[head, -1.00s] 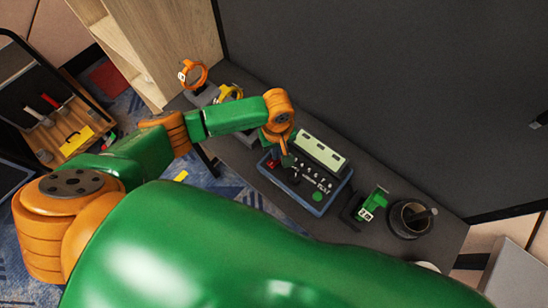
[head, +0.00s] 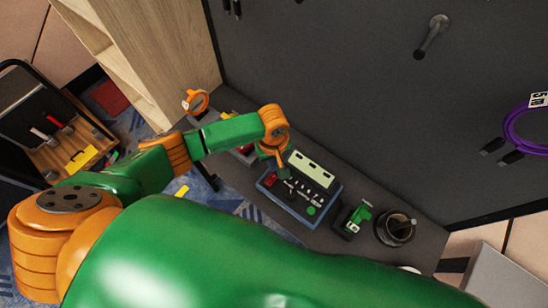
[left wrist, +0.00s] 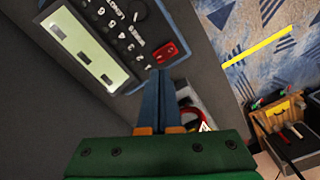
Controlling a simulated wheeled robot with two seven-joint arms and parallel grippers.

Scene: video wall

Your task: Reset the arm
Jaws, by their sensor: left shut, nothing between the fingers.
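My left arm (head: 235,132) reaches in from the left over the dark bench. Its gripper (head: 282,172) is small and partly seen in the head view, pointing down by the upper-left side of a blue-rimmed device box (head: 331,199). In the left wrist view the two blue fingers (left wrist: 161,78) lie together, shut and empty. The device shows there beside them, with its pale panel (left wrist: 83,45), dark knobs and red part (left wrist: 166,53). I cannot tell whether the fingertips touch it. My right gripper is not seen.
A green tool (head: 356,217) and a dark cup (head: 395,228) stand right of the device. An orange coil (head: 196,101) lies at the bench's left end. A dark wall panel (head: 340,70) with a hook (head: 432,36) and purple cable (head: 520,128) rises behind. A tool cart (head: 62,135) stands left.

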